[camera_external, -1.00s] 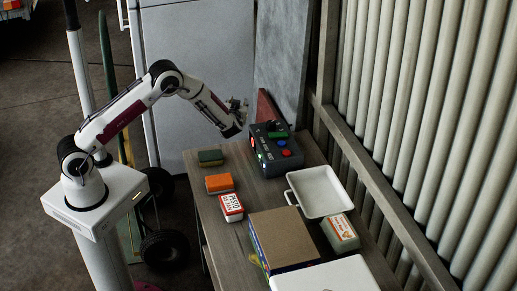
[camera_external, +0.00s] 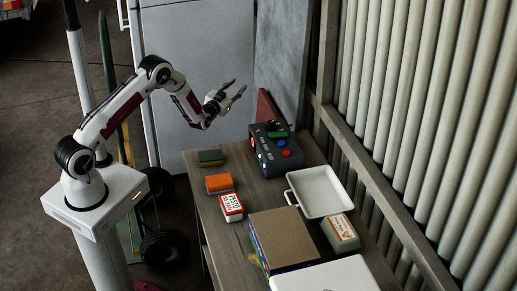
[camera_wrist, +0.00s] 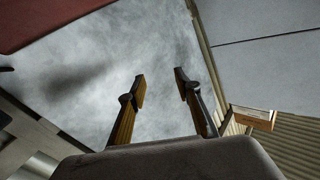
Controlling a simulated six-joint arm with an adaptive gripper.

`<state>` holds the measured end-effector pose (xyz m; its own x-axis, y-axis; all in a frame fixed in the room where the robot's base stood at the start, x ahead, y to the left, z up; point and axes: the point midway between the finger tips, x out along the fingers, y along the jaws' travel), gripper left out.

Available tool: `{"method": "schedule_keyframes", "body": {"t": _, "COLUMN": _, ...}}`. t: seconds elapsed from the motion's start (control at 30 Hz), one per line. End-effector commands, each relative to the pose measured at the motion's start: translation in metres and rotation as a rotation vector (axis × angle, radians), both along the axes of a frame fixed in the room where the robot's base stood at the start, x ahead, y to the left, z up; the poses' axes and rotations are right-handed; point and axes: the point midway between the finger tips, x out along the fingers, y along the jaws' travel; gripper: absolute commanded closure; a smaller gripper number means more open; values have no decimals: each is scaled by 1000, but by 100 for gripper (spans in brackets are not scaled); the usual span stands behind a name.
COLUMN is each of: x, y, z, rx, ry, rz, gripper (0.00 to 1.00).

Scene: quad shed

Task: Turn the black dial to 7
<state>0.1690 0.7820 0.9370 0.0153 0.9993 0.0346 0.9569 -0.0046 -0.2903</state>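A dark control box (camera_external: 267,162) stands at the far end of the wooden table, with green, blue and red parts on its top and small lit marks on its side. A small black part (camera_external: 271,125) at its back end may be the black dial; its setting is too small to read. My gripper (camera_external: 236,88) is in the air to the upper left of the box in the external view, apart from it. In the wrist view my gripper (camera_wrist: 159,77) shows two separated fingers with nothing between them. The box and dial are not recognizable in the wrist view.
On the table are a green block (camera_external: 210,158), an orange block (camera_external: 219,184), a white-and-red pack (camera_external: 231,207), a white tray (camera_external: 293,192), a cardboard box (camera_external: 284,240) and a labelled container (camera_external: 340,233). A grey panel (camera_external: 282,60) and corrugated wall (camera_external: 430,120) stand behind.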

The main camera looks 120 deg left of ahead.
Motion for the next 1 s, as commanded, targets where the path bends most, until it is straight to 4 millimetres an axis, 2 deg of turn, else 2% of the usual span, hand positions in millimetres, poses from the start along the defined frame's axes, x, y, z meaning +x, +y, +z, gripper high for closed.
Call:
{"method": "schedule_keyframes", "body": {"t": 0.17, "x": 7, "y": -1, "z": -6, "rx": 11, "ry": 5, "rz": -114, "gripper": 67}}
{"method": "schedule_keyframes", "body": {"t": 0.47, "x": 35, "y": -17, "z": -18, "rx": 11, "ry": -10, "rz": -336, "gripper": 67}}
{"method": "schedule_keyframes", "body": {"t": 0.77, "x": 74, "y": -49, "z": -32, "rx": -21, "ry": -48, "rz": -577, "gripper": 67}}
{"method": "schedule_keyframes", "body": {"t": 1.0, "x": 111, "y": -85, "z": -41, "rx": -63, "ry": -89, "rz": -769, "gripper": 67}}
